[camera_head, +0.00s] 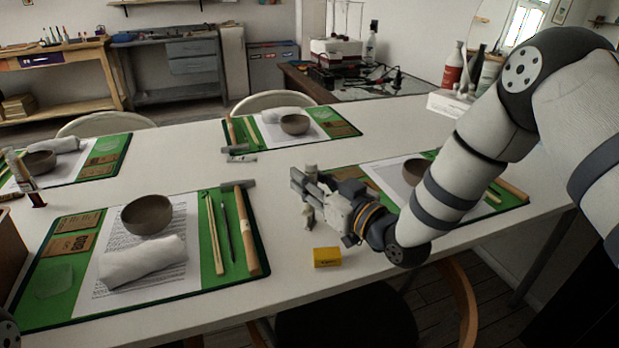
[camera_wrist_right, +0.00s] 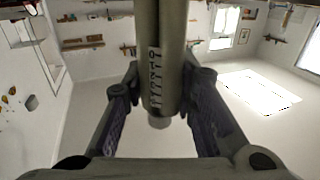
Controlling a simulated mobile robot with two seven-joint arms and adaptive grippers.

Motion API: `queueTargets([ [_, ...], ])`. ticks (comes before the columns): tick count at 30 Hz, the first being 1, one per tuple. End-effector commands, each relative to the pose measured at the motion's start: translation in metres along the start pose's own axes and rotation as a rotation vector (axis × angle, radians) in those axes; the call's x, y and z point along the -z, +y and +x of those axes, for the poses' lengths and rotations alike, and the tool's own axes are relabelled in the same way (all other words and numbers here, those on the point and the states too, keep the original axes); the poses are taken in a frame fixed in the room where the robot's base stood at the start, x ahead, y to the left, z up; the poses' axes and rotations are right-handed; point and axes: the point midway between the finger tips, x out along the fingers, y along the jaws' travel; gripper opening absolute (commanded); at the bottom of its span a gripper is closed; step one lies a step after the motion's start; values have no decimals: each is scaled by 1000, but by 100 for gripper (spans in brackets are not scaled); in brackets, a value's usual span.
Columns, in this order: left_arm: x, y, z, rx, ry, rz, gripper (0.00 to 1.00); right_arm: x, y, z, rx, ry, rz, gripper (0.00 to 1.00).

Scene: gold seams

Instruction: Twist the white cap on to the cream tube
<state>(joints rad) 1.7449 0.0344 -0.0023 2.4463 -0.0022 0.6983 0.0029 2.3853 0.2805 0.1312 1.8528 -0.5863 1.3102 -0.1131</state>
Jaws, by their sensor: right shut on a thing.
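My right gripper (camera_head: 306,193) is shut above the near edge of the white table, beside the mat at the right. In the right wrist view a tube (camera_wrist_right: 161,85) with dark printed marks stands between its two fingers (camera_wrist_right: 158,105). This looks like the cream tube, though it shows grey in shadow there. In the head view a short grey upper part of it (camera_head: 310,169) shows above the fingers. Its lower end (camera_wrist_right: 159,121) is narrow and round. I cannot make out the white cap for certain. My left gripper is not in view.
A yellow box (camera_head: 327,257) lies on the table (camera_head: 290,285) just below my right gripper. A small pale thing (camera_head: 242,158) lies by the back mat. Green mats (camera_head: 195,285) hold bowls (camera_head: 147,214), cloth rolls (camera_head: 141,261) and wooden tools. The table between the mats is mostly clear.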

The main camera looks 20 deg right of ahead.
Motion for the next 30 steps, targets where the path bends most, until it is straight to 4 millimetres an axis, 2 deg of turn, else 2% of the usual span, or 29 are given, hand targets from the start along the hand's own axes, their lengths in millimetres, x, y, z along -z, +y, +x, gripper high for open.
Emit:
queueTargets([
  [10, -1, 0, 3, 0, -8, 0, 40, -11, 0, 0, 1, -4, 1, 0],
  [11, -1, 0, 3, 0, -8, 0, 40, -11, 0, 0, 1, -5, 1, 30],
  [13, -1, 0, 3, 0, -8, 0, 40, -11, 0, 0, 1, -5, 1, 45],
  [22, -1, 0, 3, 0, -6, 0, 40, -8, 0, 0, 0, -1, 0, 45],
  [26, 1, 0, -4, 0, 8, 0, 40, 10, 0, 0, 0, 6, -3, 45],
  [30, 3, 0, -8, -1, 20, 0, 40, 6, 0, -34, -2, 0, 1, 45],
])
